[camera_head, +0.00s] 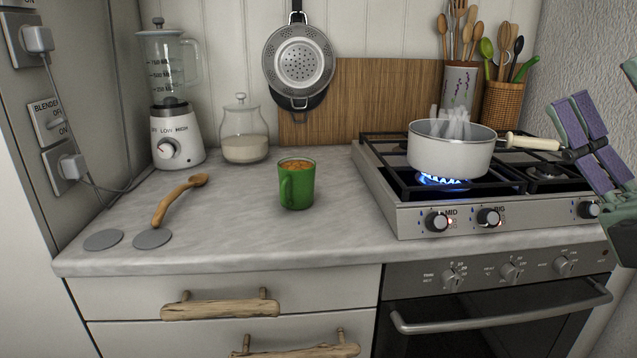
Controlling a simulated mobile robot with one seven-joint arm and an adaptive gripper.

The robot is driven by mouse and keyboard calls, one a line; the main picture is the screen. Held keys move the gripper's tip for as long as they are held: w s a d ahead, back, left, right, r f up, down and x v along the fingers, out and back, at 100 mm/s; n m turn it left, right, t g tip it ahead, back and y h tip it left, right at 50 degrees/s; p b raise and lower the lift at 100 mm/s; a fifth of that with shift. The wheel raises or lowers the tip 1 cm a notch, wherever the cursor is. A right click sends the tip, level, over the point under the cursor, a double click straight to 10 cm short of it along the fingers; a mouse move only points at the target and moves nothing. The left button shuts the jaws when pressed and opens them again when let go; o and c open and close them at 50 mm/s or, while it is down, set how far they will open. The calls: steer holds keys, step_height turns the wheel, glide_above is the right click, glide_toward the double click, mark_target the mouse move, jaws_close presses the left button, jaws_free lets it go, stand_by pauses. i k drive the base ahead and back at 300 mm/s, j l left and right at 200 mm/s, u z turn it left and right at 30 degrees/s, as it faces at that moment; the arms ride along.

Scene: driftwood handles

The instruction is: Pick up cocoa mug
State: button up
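The cocoa mug (297,190) is green and stands upright on the grey counter (240,221), left of the stove. Brown contents show at its rim, and its handle faces the front left. My gripper (582,124) is at the far right edge, in front of the stove's right side and well apart from the mug. Two purple-padded fingers point up and left. They look spread with nothing between them. Part of the gripper is cut off by the frame edge.
A steaming white pot (452,152) sits on a lit burner, its handle pointing right. A wooden spoon (174,203) and two grey discs lie left of the mug. A glass jar (244,132) and a blender (176,135) stand behind. The counter in front of the mug is clear.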

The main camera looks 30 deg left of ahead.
mark_target(297, 175)
steer(key=j+u, duration=0.4)
steer(key=i+j+u, duration=0.1)
steer(key=u, duration=0.25)
steer(key=i+j+u, duration=0.2)
steer(key=u, duration=0.2)
